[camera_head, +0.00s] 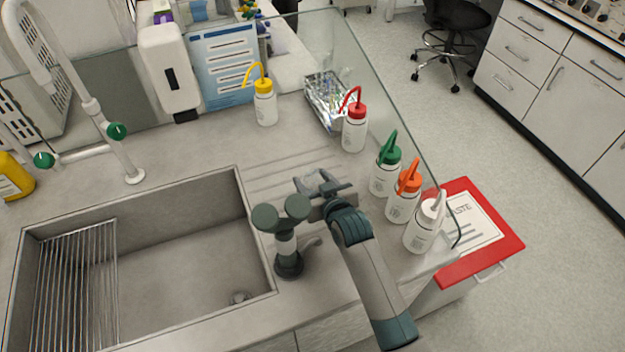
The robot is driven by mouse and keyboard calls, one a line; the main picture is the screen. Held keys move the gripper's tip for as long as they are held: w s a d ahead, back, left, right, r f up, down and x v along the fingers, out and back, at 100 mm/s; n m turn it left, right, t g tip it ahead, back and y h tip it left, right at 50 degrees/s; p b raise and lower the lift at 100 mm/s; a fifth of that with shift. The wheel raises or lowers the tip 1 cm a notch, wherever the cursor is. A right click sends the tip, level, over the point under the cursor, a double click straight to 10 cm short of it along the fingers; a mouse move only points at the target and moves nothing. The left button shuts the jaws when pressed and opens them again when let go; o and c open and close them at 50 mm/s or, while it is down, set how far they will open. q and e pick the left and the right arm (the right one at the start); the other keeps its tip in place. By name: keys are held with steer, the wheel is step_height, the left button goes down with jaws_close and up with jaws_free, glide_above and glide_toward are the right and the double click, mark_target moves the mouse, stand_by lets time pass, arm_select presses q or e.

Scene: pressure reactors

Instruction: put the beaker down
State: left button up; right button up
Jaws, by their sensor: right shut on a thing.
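My right gripper (322,193) reaches in from the lower right and is shut on a small, see-through grey thing (315,180), which seems to be the beaker. It is over the grooved drainboard, right of the sink. The gripper hides part of it, so I cannot tell its tilt or whether its base touches the drainboard. My left gripper is not in view.
The sink (180,260) with a wire rack lies left. A two-knob tap (287,240) stands close to my right gripper. Green (386,172), orange (404,200) and white (425,228) wash bottles line the right edge by a glass screen. Drainboard (270,170) behind is bare.

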mark_target(317, 190)
steer(key=shift+f, duration=0.35)
steer(key=shift+f, duration=0.15)
steer(key=o, duration=1.1)
steer(key=shift+o, duration=0.2)
steer(key=b+v, duration=0.2)
steer(key=v, duration=1)
